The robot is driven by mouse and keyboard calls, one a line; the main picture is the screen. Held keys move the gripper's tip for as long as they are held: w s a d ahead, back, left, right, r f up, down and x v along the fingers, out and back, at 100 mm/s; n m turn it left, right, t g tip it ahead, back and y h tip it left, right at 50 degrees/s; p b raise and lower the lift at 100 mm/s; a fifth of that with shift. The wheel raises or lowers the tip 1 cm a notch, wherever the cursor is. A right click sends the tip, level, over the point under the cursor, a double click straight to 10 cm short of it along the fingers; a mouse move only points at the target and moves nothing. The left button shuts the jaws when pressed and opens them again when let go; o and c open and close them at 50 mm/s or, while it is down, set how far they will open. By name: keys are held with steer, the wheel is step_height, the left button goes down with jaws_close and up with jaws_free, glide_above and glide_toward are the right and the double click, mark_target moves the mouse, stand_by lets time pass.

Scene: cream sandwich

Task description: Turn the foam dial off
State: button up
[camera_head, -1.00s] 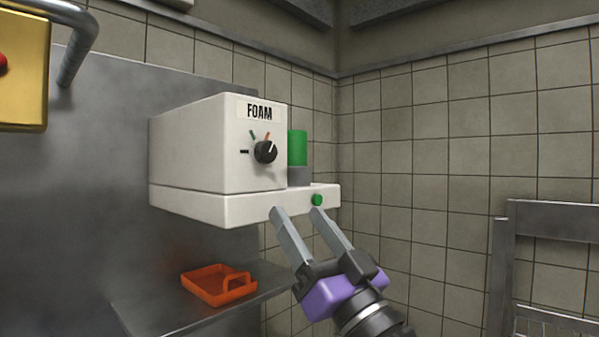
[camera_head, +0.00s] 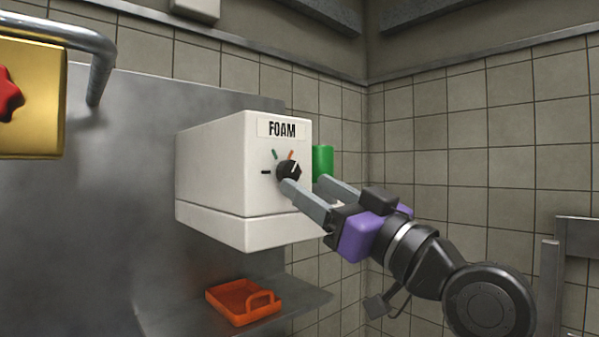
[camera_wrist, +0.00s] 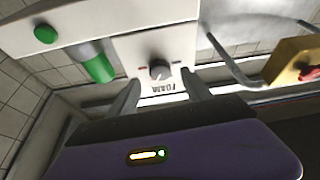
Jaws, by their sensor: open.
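The foam machine (camera_head: 215,170) is a white box with a FOAM label on its front. Its black dial (camera_head: 288,169) sits below the label, with a white pointer line tilted up and right. Black, green and orange marks lie around its left and top. The dial also shows in the wrist view (camera_wrist: 159,69), upside down between my fingers. My gripper (camera_head: 306,184) is open, its fingertips close to the dial at its lower right. One fingertip overlaps the dial's lower edge in the head view; I cannot tell whether they touch.
A green cylinder (camera_head: 323,160) stands right of the dial, partly behind my gripper. A green button (camera_wrist: 45,33) shows in the wrist view. An orange tray (camera_head: 240,301) sits on the metal shelf below. A gold box (camera_head: 35,110) with a red knob is at the left.

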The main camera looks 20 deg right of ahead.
mark_target(293, 175)
steer(key=shift+p+x, duration=0.55)
steer(key=shift+x, duration=1.55)
steer(key=shift+c, duration=0.4)
jaws_close()
steer(key=shift+n+b, duration=0.3)
